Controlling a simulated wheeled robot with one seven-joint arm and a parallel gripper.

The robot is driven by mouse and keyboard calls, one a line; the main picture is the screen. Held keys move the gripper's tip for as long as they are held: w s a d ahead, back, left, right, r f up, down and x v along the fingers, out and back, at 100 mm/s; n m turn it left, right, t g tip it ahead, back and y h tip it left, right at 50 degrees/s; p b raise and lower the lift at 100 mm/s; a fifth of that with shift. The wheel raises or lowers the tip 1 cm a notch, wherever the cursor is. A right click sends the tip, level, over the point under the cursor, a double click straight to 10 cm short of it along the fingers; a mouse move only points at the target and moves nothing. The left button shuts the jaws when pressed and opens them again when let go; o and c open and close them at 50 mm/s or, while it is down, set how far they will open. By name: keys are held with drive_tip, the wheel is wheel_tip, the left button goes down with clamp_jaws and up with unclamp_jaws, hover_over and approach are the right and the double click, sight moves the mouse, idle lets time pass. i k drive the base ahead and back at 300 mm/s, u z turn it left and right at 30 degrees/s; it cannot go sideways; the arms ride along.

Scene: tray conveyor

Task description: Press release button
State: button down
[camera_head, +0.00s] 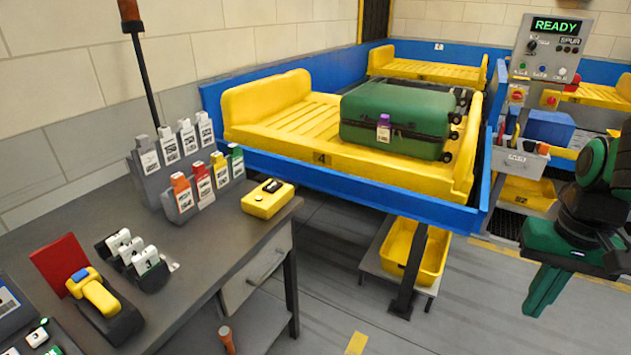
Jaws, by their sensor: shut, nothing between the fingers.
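A grey control panel (548,50) stands on a post at the upper right. Its screen (556,26) reads READY in green. Below the screen are a dark knob and a row of small buttons (541,69), with labels too small to read. A yellow box (268,199) with a dark top plate sits at the right end of the desk. I cannot tell which control is the release button. My gripper (540,306) is at the right edge, green fingers pointing down, shut and empty. It is apart from the panel and in front of it, lower in the picture.
A green suitcase (395,108) lies on a yellow tray (290,140) marked 4, on the blue-sided conveyor (350,185). The grey desk (215,240) holds tag racks and a yellow scanner (95,293). A yellow bin (418,250) is under the conveyor. Open floor lies below my gripper.

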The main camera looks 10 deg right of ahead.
sight(273, 187)
drive_tip(key=z, duration=1.75)
drive_tip(key=k, duration=1.05)
drive_tip(key=u, duration=2.1)
drive_tip(key=i, duration=1)
